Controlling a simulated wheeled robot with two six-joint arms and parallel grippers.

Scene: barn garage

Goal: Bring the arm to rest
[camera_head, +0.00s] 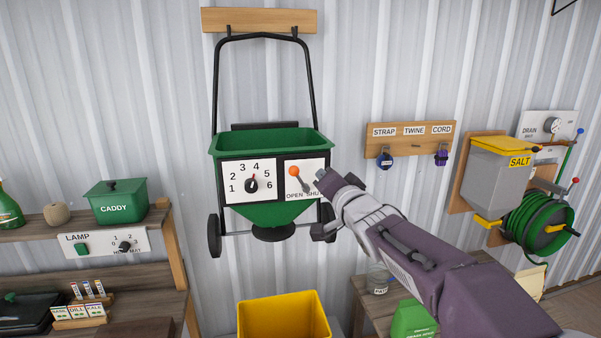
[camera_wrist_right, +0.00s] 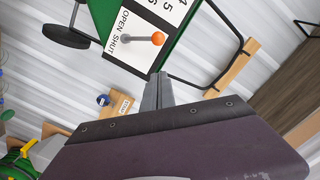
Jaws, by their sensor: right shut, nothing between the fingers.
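My right arm comes in from the lower right in the head view. Its gripper (camera_head: 324,177) is shut and empty, in front of the right edge of the green spreader (camera_head: 270,142) hanging on the wall. In the right wrist view the closed fingers (camera_wrist_right: 157,88) point at the spreader's white panel, with nothing between them. The orange-knobbed lever (camera_head: 294,171) leans to the upper left, over the word OPEN. The fingertips look apart from the knob, which also shows in the right wrist view (camera_wrist_right: 158,38). The gripper partly hides the word SHUT. My left gripper is out of view.
A yellow bin (camera_head: 284,318) stands below the spreader. A hook board (camera_head: 410,139), a salt box (camera_head: 498,178) and a green hose reel (camera_head: 541,225) are on the wall at right. A shelf with a green caddy (camera_head: 115,204) is at left. A green bag (camera_head: 412,319) stands below my arm.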

